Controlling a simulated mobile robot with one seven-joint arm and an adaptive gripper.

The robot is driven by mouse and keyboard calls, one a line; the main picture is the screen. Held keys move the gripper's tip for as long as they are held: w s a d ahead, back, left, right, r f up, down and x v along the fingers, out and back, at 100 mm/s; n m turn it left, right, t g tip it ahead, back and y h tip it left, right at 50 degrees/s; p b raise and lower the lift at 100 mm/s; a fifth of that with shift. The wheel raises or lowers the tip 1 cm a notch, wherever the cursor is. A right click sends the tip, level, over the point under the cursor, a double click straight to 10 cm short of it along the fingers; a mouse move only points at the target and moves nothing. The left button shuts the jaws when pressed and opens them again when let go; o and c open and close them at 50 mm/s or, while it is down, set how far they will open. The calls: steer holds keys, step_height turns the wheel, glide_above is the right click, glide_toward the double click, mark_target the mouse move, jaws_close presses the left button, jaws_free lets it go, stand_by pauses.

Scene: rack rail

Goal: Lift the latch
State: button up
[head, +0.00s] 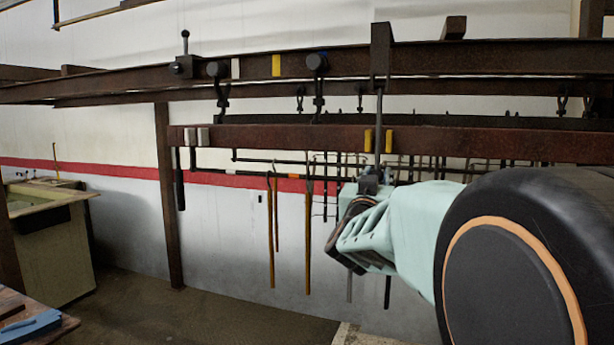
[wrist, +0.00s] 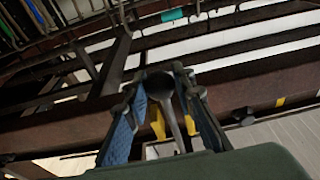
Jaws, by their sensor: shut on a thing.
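The latch (head: 379,125) appears to be a thin grey upright rod below a dark bracket (head: 381,50) on the upper rail. It passes in front of the lower rail between two yellow marks. My gripper (head: 372,178) is at the rod's lower end, just below the lower rail, and is shut on it. In the wrist view the grey rod (wrist: 176,118), with a rounded dark end, lies between my two fingers (wrist: 160,84). The fingers hide part of the hold in the head view.
The rusty lower rail (head: 270,138) runs close above my gripper. Long thin tools (head: 270,230) hang from a bar to its left. A black-knobbed lever (head: 184,58) stands on the upper rail. A bench (head: 50,255) is at the far left; the floor between is clear.

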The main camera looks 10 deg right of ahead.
steer(key=shift+s, duration=0.1)
stand_by(0.3)
steer(key=shift+s+a+r, duration=0.2)
steer(key=shift+s+a, duration=0.4)
steer(key=shift+s, duration=0.25)
steer(key=shift+s+a+r, duration=0.15)
steer(key=shift+s+a, duration=0.45)
steer(key=shift+s, duration=0.25)
steer(key=s+a+r+p, duration=0.7)
steer(key=s+r+p, duration=0.3)
steer(key=shift+s+r+p, duration=0.3)
steer(key=shift+r+p, duration=0.05)
steer(key=shift+p, duration=0.05)
steer(key=o, duration=0.9)
steer(key=shift+s+a, duration=0.1)
steer(key=shift+o, duration=0.4)
steer(key=shift+f, duration=0.15)
